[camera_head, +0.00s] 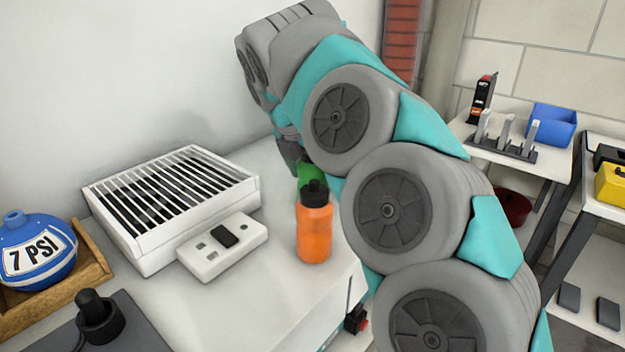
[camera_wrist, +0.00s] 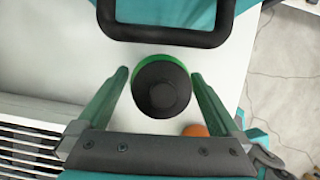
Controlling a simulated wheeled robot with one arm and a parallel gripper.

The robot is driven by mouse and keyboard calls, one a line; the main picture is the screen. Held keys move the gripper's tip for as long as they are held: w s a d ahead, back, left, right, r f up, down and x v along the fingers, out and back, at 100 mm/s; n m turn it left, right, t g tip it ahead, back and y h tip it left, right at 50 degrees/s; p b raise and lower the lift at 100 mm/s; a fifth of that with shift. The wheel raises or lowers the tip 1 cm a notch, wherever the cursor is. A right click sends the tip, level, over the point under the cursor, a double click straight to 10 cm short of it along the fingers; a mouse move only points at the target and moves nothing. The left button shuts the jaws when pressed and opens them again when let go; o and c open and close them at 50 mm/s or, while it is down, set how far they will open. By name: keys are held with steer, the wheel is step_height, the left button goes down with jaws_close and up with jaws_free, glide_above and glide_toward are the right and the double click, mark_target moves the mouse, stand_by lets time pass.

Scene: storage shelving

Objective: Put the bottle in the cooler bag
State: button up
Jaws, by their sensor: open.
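A green bottle (camera_head: 311,176) stands on the white counter behind an orange bottle (camera_head: 314,232) with a black cap, which hides part of it. In the wrist view the green bottle's round black cap (camera_wrist: 161,88) is between the fingers of my gripper (camera_wrist: 160,76), with a gap on each side. My gripper is open and points down over it. The orange bottle shows as a small patch (camera_wrist: 195,130) near the palm. A teal item with a black loop, perhaps the cooler bag (camera_wrist: 165,12), is at the wrist view's top edge. My arm hides much of that side in the head view.
A white slatted box (camera_head: 170,200) and a small white panel (camera_head: 222,245) stand left of the bottles. A blue round flask (camera_head: 38,250) sits in a wooden tray at far left. A side shelf holds a blue bin (camera_head: 552,125). Counter in front is partly clear.

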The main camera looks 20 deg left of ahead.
steer(key=shift+w+d+f, duration=0.1)
steer(key=shift+w+f, duration=0.15)
steer(key=shift+f, duration=0.3)
jaws_close()
stand_by(0.5)
